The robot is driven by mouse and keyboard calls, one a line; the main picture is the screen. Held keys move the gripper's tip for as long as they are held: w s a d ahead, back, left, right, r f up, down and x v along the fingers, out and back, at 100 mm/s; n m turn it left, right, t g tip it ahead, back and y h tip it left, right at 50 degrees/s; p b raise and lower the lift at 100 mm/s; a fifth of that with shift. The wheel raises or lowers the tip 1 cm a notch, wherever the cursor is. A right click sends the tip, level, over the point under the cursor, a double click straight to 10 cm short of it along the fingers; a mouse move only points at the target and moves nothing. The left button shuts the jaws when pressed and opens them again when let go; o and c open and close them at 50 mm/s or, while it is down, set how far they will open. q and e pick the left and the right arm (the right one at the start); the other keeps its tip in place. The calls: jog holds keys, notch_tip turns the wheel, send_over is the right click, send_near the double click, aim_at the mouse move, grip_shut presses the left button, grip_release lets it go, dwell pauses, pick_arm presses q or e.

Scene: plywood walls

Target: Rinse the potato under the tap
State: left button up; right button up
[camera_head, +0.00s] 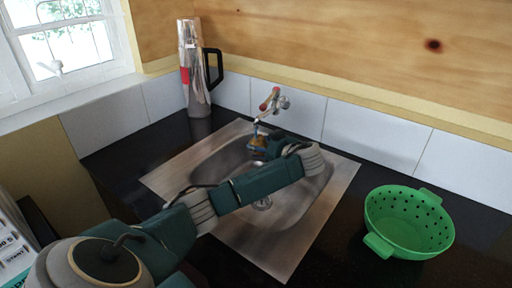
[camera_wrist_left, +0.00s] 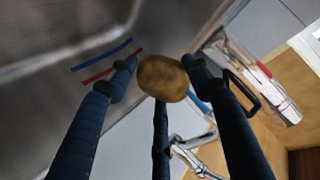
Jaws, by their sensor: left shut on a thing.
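The brown potato (camera_wrist_left: 163,78) is held between the fingertips of my left gripper (camera_wrist_left: 160,75) in the left wrist view. In the head view, my left gripper (camera_head: 258,146) is over the back part of the metal sink (camera_head: 160,180), just below the tap (camera_head: 272,100). A small part of the potato (camera_head: 257,141) shows there, and a bluish streak is between it and the spout. The tap also shows in the left wrist view (camera_wrist_left: 190,148). My right gripper is in neither view.
A green colander (camera_head: 408,222) stands on the dark counter (camera_head: 335,245) right of the sink. A silver flask with a black handle (camera_head: 194,75) stands at the back left. White tiles (camera_head: 375,135) and a plywood wall close off the back.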

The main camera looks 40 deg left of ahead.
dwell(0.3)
pick_arm(q)
jog(key=shift+s+a+p, duration=0.35)
jog(key=shift+a+p, duration=0.05)
jog(key=shift+d, duration=0.1)
jog(key=shift+w+d, duration=0.4)
jog(key=shift+w, duration=0.05)
